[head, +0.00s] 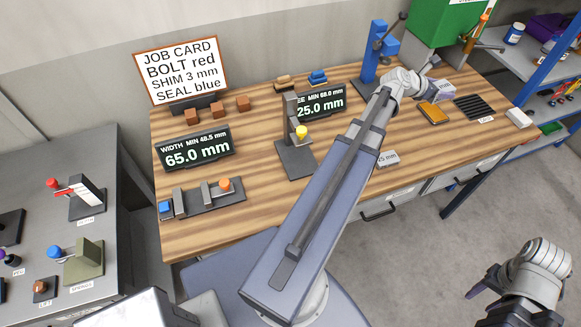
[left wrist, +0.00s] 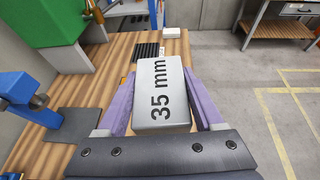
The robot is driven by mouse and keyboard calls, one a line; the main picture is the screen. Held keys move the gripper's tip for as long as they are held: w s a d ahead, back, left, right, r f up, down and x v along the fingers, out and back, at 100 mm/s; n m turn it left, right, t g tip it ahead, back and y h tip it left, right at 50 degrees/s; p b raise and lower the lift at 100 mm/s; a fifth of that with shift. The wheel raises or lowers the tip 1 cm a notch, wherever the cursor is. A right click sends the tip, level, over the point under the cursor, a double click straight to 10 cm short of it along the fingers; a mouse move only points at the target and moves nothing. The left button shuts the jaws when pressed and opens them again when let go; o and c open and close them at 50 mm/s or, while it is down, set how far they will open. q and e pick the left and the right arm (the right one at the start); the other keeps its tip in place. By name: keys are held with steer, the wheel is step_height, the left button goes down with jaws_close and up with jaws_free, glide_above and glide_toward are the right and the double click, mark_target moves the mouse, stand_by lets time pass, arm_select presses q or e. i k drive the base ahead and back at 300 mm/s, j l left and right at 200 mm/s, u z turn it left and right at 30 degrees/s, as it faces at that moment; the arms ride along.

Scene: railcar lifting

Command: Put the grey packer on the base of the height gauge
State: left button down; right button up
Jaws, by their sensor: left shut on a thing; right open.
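My left gripper (head: 434,88) is shut on a light grey packer (head: 443,92) marked 35 mm, above the right part of the bench. In the left wrist view the same packer (left wrist: 160,95) sits between the two purple fingers. The height gauge has a dark base plate (head: 297,162), an upright post and a yellow knob (head: 301,132). It stands mid-bench, left of my left gripper, and its base looks bare. Its display (head: 320,104) reads 25.0 mm. My right gripper (head: 478,286) is open and empty, low at the right, off the bench.
Another pale block (head: 387,158), marked 25 mm, lies near the bench's front edge, right of my left arm. A width gauge (head: 205,196) stands at the front left. A blue press (head: 376,52) is at the back. An orange-yellow tray (head: 433,112) and a black ribbed mat (head: 474,106) lie at the right.

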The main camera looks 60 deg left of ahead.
mark_target(300, 162)
steer(key=k+l+u, duration=0.1)
steer(key=u, duration=0.25)
steer(key=k+u, duration=0.4)
steer(key=j+u, duration=0.25)
steer(key=l, duration=0.1)
